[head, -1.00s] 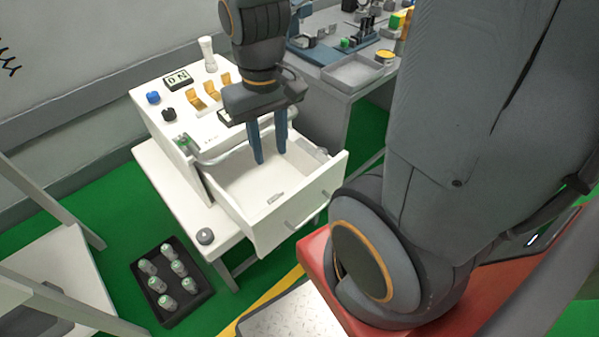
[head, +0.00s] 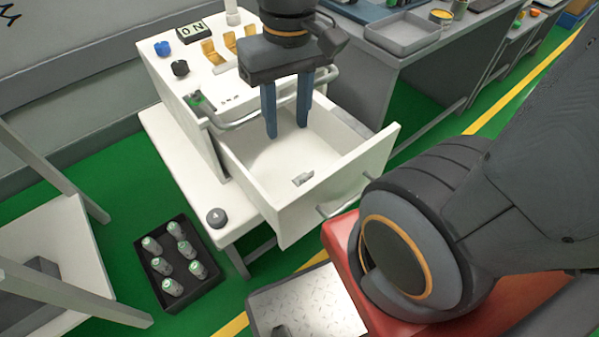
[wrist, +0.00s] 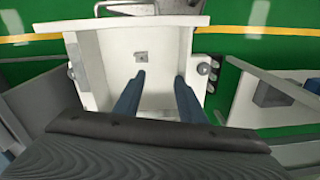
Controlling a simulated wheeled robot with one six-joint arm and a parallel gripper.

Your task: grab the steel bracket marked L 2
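A small grey metal piece, apparently the steel bracket (head: 303,178), lies on the floor of the open white drawer (head: 270,195), toward its front. Its marking is too small to read. It also shows in the wrist view (wrist: 141,57), beyond the tip of the left finger. My gripper (head: 287,130) points down over the rear part of the drawer. Its two blue fingers are apart with nothing between them. In the wrist view my gripper (wrist: 160,75) is open too, and the bracket lies ahead of the fingers, not touched by them.
The white cart (head: 185,95) behind the drawer carries knobs, yellow switches and a curved rail handle (head: 265,115) close to my fingers. A round grey knob marked 4 (head: 216,217) sits on the ledge. A black tray (head: 200,290) of several canisters stands on the floor. Grey benches stand right.

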